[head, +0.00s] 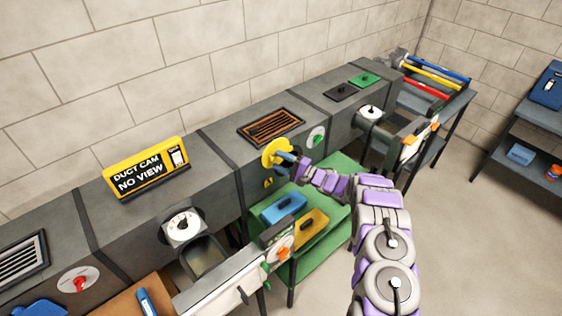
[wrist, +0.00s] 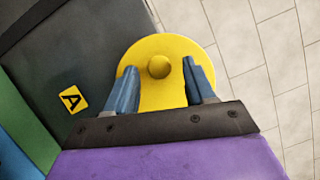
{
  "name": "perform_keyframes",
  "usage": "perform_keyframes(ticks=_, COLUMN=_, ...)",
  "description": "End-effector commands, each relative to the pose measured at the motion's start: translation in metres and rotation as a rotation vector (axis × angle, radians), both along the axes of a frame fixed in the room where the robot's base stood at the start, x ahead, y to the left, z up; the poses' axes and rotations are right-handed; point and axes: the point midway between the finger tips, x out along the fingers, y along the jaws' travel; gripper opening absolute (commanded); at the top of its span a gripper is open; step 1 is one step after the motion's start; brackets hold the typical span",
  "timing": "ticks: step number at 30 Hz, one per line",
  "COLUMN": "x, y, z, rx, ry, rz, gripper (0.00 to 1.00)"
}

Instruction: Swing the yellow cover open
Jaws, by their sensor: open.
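The yellow cover (head: 271,150) is a round disc on the front of the grey duct, below the brown grille. In the wrist view the yellow cover (wrist: 165,45) fills the middle, with a round yellow knob (wrist: 159,67) on it. My gripper (head: 287,158) reaches the cover from the right in the head view and hides part of it. In the wrist view my gripper (wrist: 160,73) is open, with one blue finger on each side of the knob. I cannot tell whether the fingers touch the cover. What lies behind the cover is hidden.
A green table (head: 327,172) with a blue block (head: 284,206) and a yellow block (head: 308,228) stands below the cover. A duct door (head: 220,287) sticks out at front left, another panel (head: 416,140) at right. Open floor (head: 466,240) lies at right.

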Motion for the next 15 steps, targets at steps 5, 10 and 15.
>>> perform_keyframes(ticks=5, x=-0.011, y=-0.022, z=-0.001, rx=0.001, ry=-0.002, rz=-0.004, gripper=0.54)
perform_keyframes(ticks=10, x=-0.031, y=-0.053, z=-0.005, rx=0.001, ry=0.001, rz=-0.005, gripper=0.54)
perform_keyframes(ticks=15, x=-0.051, y=-0.086, z=-0.01, rx=0.003, ry=0.002, rz=-0.006, gripper=0.54)
